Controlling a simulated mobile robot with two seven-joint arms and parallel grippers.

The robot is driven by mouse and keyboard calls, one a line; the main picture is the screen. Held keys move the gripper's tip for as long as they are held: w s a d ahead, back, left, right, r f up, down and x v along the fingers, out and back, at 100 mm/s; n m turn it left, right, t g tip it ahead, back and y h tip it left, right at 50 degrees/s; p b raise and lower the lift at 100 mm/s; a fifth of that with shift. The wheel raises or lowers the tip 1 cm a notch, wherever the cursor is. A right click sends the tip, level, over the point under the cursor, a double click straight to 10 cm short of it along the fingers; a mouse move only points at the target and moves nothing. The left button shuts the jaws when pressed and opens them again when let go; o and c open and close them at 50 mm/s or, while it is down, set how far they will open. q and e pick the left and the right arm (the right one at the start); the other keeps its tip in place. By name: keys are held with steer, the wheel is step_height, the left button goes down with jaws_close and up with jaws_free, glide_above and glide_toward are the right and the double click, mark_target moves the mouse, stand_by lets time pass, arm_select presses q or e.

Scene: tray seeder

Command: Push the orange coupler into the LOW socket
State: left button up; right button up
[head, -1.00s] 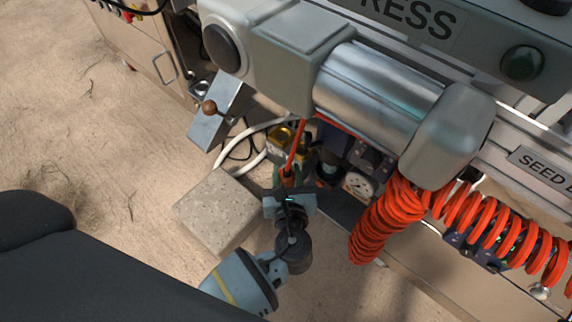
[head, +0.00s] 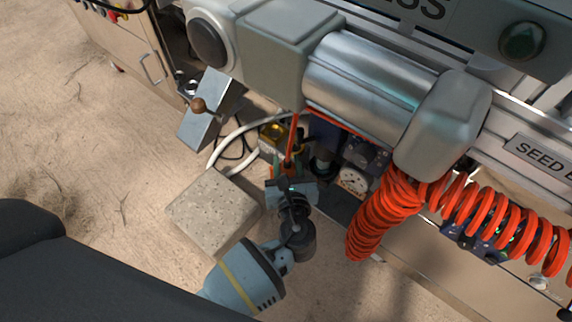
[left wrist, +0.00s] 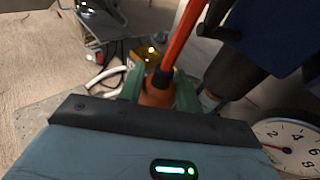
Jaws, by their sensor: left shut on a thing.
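My left gripper (head: 285,174) reaches in under the press from below in the head view. In the left wrist view its green fingers (left wrist: 158,92) are shut on the orange coupler (left wrist: 157,92). An orange hose (left wrist: 180,38) with a black sleeve runs up from the coupler. In the head view the hose (head: 293,135) rises toward the silver cylinder, and the coupler is mostly hidden by the gripper. I cannot make out the LOW socket. A yellow fitting (head: 272,133) sits just behind the gripper, and it also shows in the left wrist view (left wrist: 150,52). My right gripper is not in view.
A stone block (head: 212,212) lies on the ground left of the gripper. A white gauge (head: 352,181) and dark parts stand close on the right. A coiled orange hose (head: 385,215) hangs farther right. A lever box (head: 209,108) and white hose (head: 222,148) are behind left.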

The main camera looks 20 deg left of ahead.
arm_select(q)
steer(key=shift+a, duration=0.1)
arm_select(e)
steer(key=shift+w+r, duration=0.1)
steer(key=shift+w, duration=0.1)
arm_select(q)
steer(key=shift+w+a, duration=0.15)
steer(key=shift+a, duration=0.2)
steer(key=shift+w+a+p, duration=0.25)
steer(key=shift+a, duration=0.4)
steer(key=shift+w+a+p, duration=0.25)
steer(key=shift+a+p, duration=0.05)
steer(key=shift+a, duration=0.4)
steer(key=shift+w+a+p, duration=0.25)
steer(key=shift+a, duration=0.4)
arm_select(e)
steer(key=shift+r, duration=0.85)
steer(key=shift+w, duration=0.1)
